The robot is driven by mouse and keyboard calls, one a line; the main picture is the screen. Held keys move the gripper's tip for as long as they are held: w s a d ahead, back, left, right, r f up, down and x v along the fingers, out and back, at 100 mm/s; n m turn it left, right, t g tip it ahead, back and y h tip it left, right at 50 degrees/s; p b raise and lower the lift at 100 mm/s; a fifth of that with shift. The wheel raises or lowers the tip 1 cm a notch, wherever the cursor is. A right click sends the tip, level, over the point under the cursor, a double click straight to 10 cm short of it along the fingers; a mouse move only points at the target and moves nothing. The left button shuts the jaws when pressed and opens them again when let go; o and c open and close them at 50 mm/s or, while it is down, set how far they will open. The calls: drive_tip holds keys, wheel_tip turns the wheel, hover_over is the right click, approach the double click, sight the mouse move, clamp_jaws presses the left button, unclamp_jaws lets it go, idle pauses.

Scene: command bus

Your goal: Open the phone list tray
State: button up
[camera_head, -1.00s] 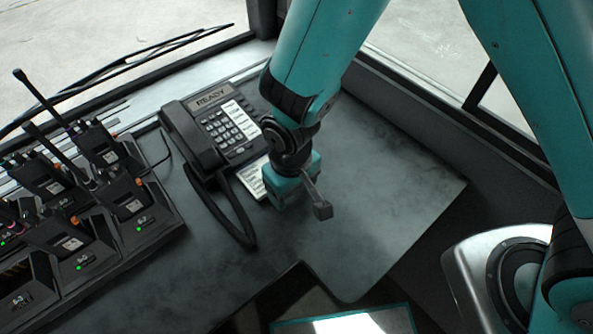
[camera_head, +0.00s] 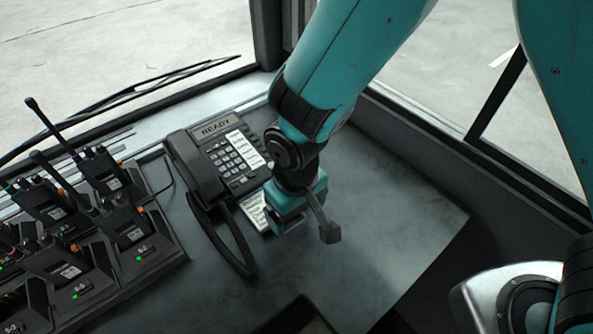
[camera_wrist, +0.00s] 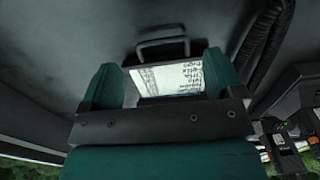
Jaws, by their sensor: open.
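The desk phone (camera_head: 222,158) sits on the dark desk with its handset on its left side. The phone list tray (camera_head: 254,212) is a flat white card with printed lines, sticking out from the phone's front edge; its right part is hidden by my gripper. In the wrist view the printed list (camera_wrist: 168,80) shows between my fingers, with a dark loop handle (camera_wrist: 162,44) just beyond the fingertips. My gripper (camera_head: 294,215) is beside the tray, low over the desk. It is open in the wrist view (camera_wrist: 160,74), with nothing clamped between the fingers.
A dock of several radios (camera_head: 75,235) with antennas stands at the left. The handset's black cord (camera_head: 236,247) loops in front of the phone. The desk (camera_head: 390,225) is clear to the right, ending at a wall and window.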

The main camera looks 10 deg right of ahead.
wheel_tip(320, 180, up, 14)
drive_tip(key=shift+f, duration=0.25)
idle(0.3)
drive_tip(key=s+d+r+y, duration=0.4)
drive_tip(key=s+d+r, duration=0.5)
drive_tip(key=d, duration=0.2)
drive_tip(key=shift+d, duration=0.25)
